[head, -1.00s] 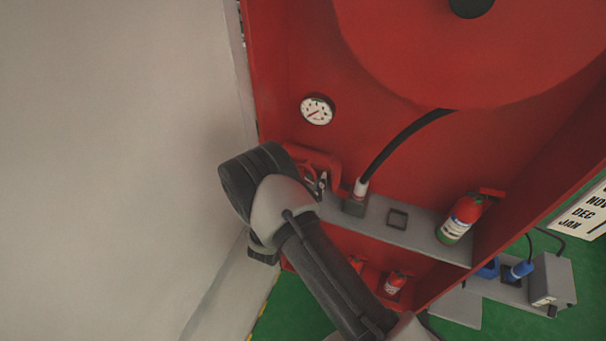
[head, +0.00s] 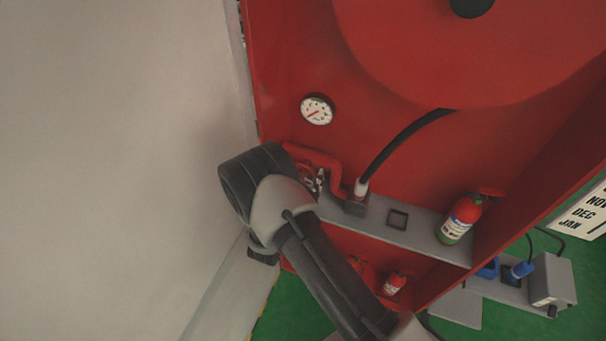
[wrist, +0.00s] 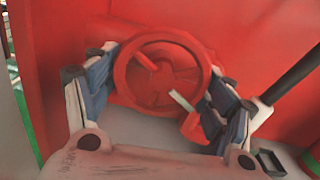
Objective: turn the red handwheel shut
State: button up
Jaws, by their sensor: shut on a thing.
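The red handwheel (wrist: 192,62) is a round rim with spokes, seen face-on in the middle of the wrist view. My gripper (wrist: 160,92) has one finger on each side of the wheel, and it is shut on the wheel. In the head view my gripper (head: 318,183) is small and mostly hidden behind my arm, at a red pipe (head: 322,158) by the back wall of the red cabinet. The wheel itself is largely hidden there.
A grey shelf (head: 425,240) holds a fire extinguisher (head: 461,218) and a square holder (head: 398,219). A black hose (head: 400,139) drops to a nozzle right of my gripper. A gauge (head: 317,109) sits above. A pale wall (head: 110,150) stands close on the left.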

jog(key=n, duration=0.3)
jog(key=n+b, duration=0.1)
jog(key=n, duration=0.1)
jog(key=shift+s+d+n, duration=0.1)
jog(key=shift+d+n, duration=0.1)
jog(key=shift+n, duration=0.2)
jog(key=n, duration=0.6)
jog(key=shift+d+r, duration=0.1)
jog(key=shift+r, duration=0.15)
jog(key=n, duration=0.5)
jog(key=shift+r+n, duration=0.2)
jog(key=shift+n, duration=0.2)
jog(key=n, duration=0.3)
jog(key=n+p, duration=0.1)
jog(key=n, duration=0.1)
jog(key=shift+r+n, duration=0.2)
jog(key=shift+n, duration=0.5)
jog(key=o, duration=1)
jog(key=shift+o, duration=0.2)
